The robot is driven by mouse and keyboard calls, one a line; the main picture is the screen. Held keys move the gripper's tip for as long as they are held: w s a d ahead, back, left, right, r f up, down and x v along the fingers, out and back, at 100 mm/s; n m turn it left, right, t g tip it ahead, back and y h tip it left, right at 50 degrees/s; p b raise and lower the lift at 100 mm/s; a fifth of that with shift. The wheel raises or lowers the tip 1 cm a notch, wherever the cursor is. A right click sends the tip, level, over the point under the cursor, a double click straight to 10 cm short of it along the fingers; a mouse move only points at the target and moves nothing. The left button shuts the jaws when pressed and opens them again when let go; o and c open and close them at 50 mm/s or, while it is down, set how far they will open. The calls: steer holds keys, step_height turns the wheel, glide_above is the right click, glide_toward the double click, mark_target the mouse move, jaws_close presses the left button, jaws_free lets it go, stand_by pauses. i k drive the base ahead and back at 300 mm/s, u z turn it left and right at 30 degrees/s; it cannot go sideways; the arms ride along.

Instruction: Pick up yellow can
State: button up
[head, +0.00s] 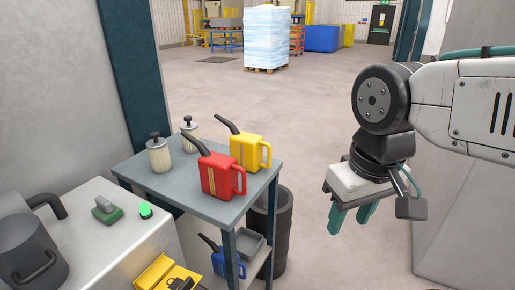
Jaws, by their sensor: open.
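A yellow can (250,151) with a black spout pointing up and left stands upright at the back right of a grey-blue table. Its handle is on the right side. A red can (216,174) stands just in front of it and to its left, and may hide a little of its lower left. My gripper (351,218) hangs with its green fingers pointing down, to the right of the table and apart from the yellow can. It is open and empty.
Two pale filters (159,156) with dark tops stand at the table's (203,205) left. A blue can (229,262) sits on the lower shelf. A dark barrel (282,240) stands beside the table. A metal bench fills the lower left. Open floor lies behind.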

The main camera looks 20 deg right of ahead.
mark_target(247, 147)
steer(key=z, duration=0.45)
steer(key=k, duration=0.6)
steer(key=z, duration=0.65)
steer(key=i, duration=0.95)
steer(key=u, duration=0.75)
